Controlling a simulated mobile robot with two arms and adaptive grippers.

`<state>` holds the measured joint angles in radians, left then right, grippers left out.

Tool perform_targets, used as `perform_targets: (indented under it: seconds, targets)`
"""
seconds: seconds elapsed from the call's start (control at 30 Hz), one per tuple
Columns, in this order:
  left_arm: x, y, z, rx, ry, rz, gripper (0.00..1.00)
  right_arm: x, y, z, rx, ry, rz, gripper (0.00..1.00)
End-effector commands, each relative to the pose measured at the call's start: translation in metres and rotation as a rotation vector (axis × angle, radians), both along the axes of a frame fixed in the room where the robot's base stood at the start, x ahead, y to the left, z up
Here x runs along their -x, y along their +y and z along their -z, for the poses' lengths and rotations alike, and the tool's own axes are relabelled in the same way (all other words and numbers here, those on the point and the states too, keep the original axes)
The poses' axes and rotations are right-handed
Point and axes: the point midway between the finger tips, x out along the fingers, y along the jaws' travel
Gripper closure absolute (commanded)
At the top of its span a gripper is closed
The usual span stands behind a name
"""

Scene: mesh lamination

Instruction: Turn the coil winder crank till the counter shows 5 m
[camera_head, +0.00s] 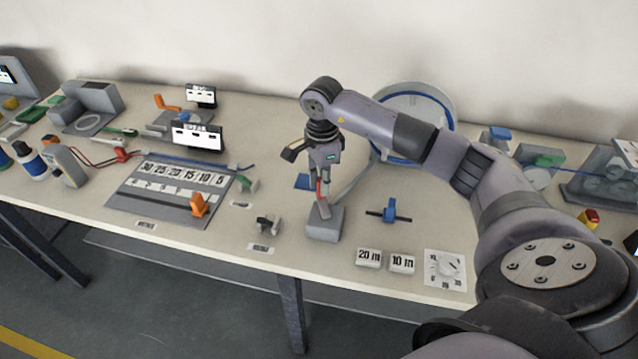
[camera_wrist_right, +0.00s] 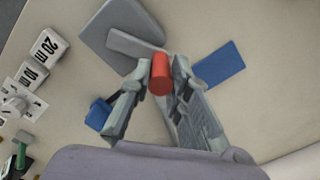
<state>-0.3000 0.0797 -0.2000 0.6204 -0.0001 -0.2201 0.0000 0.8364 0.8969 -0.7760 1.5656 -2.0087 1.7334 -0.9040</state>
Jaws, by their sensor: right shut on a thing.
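My right gripper (camera_head: 321,180) is shut on a red crank handle (camera_head: 319,192) above a grey block (camera_head: 324,222) near the table's front. In the right wrist view, the red handle (camera_wrist_right: 160,74) sits between the two fingertips (camera_wrist_right: 161,66), with a grey crank arm (camera_wrist_right: 134,45) beside it over the block (camera_wrist_right: 112,32). The large reel with a blue rim (camera_head: 447,107) stands behind my right arm, which hides part of it. My left gripper is out of view.
White blocks marked 20 m (camera_head: 368,258) and 10 m (camera_head: 402,263) and a dial plate (camera_head: 445,268) lie to the right of the block. A blue clamp (camera_head: 390,210) lies nearby. A numbered board (camera_head: 160,215) with an orange slider (camera_head: 199,205) lies left.

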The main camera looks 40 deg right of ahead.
Motion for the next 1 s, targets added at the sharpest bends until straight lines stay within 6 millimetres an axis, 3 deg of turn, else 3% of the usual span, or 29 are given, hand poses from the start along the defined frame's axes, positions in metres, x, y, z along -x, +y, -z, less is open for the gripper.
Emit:
perform_targets:
  seconds: [0.5, 1.0]
  targets:
    - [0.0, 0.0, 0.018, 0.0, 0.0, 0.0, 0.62, 0.01, -0.016, 0.0, 0.002, -0.005, 0.363, 1.0]
    - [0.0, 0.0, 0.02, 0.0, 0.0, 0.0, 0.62, 0.014, -0.019, -0.001, 0.0, -0.004, 0.469, 1.0]
